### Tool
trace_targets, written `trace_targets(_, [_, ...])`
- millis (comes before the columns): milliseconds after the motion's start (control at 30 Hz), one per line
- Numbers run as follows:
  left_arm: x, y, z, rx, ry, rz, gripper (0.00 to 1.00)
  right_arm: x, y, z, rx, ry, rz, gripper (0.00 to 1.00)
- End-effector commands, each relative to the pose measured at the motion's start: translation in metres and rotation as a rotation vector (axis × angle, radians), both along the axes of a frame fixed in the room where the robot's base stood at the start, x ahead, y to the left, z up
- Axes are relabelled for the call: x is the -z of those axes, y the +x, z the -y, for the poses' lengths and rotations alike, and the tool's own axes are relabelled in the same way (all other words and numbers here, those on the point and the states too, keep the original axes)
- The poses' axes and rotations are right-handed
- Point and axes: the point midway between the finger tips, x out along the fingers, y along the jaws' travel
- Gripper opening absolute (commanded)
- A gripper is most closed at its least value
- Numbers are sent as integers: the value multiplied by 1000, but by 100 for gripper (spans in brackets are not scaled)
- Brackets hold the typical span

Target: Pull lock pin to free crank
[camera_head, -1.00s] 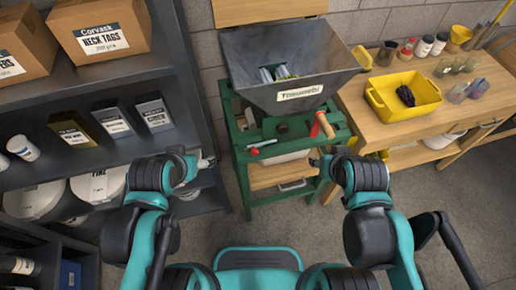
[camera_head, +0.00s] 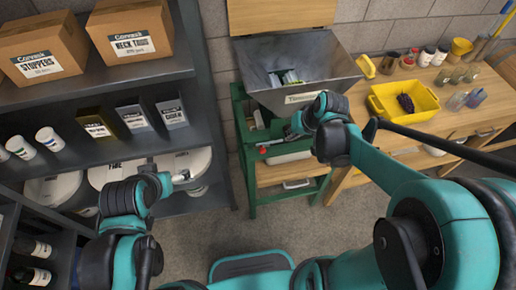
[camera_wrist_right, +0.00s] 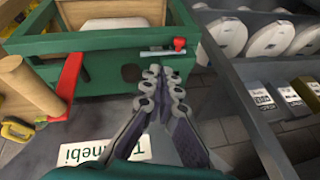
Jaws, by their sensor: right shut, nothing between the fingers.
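The lock pin, a thin silver rod with a red knob (camera_head: 263,150), lies along the front of the green crusher frame (camera_head: 252,180). In the right wrist view the pin (camera_wrist_right: 158,51) lies just beyond my fingertips. My right gripper (camera_head: 292,134) is above the frame near the pin; its fingers (camera_wrist_right: 163,73) are together and empty, apart from the pin. The crank's red arm (camera_wrist_right: 70,85) and wooden handle (camera_wrist_right: 30,88) show to the left in that view; in the head view my right arm hides them. My left gripper (camera_head: 181,177) is by the shelf, its fingers too small to judge.
The metal hopper (camera_head: 300,65) rises behind the frame, close to my right gripper. A wooden bench (camera_head: 440,115) with a yellow tub (camera_head: 385,112) stands at right. A dark shelf (camera_head: 75,88) with boxes is at left. Floor is clear in front.

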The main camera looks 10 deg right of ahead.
Motion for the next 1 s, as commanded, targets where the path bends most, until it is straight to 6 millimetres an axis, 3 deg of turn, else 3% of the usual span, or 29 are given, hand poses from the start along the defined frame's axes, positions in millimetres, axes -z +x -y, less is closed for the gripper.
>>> trace_targets(633, [-1,0,0,0,0,0,77,13,11,2,1,23,-18,0])
trace_targets(767, [6,0,0,0,0,0,77,29,17,-2,-1,22,-17,0])
trace_targets(1000, [25,0,0,0,0,0,77,77,34,-13,-1,23,-17,0])
